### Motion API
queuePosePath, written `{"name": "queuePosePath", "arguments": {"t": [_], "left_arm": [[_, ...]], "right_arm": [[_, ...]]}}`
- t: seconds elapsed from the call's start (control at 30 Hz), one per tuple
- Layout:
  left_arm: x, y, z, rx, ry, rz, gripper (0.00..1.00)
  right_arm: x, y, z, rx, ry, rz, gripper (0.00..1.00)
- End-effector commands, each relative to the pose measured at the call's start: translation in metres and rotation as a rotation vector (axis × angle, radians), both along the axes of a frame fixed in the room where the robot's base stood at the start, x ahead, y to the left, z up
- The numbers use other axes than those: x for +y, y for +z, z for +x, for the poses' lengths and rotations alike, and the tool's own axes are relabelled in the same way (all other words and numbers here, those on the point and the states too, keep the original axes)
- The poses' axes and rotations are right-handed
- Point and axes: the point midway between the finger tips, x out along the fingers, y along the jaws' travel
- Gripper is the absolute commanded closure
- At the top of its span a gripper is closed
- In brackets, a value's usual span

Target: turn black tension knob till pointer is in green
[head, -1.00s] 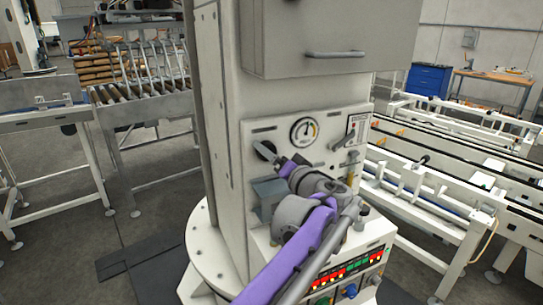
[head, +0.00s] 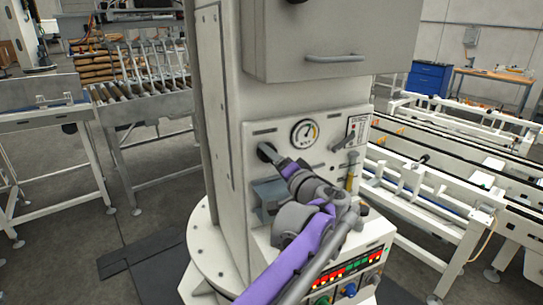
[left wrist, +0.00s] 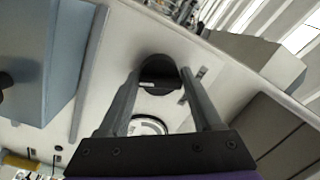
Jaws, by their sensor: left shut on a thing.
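The black tension knob (head: 265,151) sits on the pale front panel of the column, left of and below the round gauge (head: 305,133). My left gripper (head: 272,157) is at the knob and shut on it. In the left wrist view, the fingers (left wrist: 160,76) lie on either side of the dark round knob (left wrist: 160,68). The gauge has a white face with a coloured part at its right; the exact pointer position is too small to tell. Part of its rim (left wrist: 148,125) shows between the fingers in the left wrist view. My right gripper is not in view.
A grey-blue box (head: 268,190) juts out below the knob. A lever switch (head: 350,138) and a yellow part (head: 351,178) are at the panel's right. A lit control box (head: 352,272) stands below. A grey cabinet (head: 320,25) overhangs the panel.

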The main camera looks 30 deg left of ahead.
Motion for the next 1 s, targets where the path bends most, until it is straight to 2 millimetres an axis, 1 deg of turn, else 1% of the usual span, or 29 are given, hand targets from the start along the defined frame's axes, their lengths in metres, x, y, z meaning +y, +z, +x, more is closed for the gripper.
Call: {"name": "queuePosePath", "arguments": {"t": [0.1,0.13,0.27,0.3,0.57,0.67,0.77,1.0], "left_arm": [[0.000,-0.002,0.000,-0.001,-0.001,-0.004,0.90],[-0.001,-0.002,0.000,-0.001,-0.001,-0.004,0.32],[-0.001,-0.002,0.000,-0.001,-0.001,-0.004,0.09],[0.000,-0.002,0.000,-0.001,-0.001,-0.004,0.07],[-0.001,-0.001,0.000,-0.002,-0.001,-0.003,0.07],[-0.006,-0.001,-0.003,-0.002,-0.002,-0.003,0.07],[-0.019,-0.002,-0.010,-0.002,-0.005,-0.003,0.07],[-0.061,-0.003,-0.035,-0.001,-0.005,-0.004,0.07]], "right_arm": [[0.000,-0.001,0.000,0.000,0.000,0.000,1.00],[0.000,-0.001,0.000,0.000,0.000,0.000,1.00],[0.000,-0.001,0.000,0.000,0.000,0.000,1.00],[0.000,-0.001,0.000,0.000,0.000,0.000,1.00],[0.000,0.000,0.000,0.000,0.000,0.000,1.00],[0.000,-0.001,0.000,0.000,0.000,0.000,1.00],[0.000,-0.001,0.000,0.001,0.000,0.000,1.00],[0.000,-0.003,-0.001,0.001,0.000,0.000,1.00]]}}
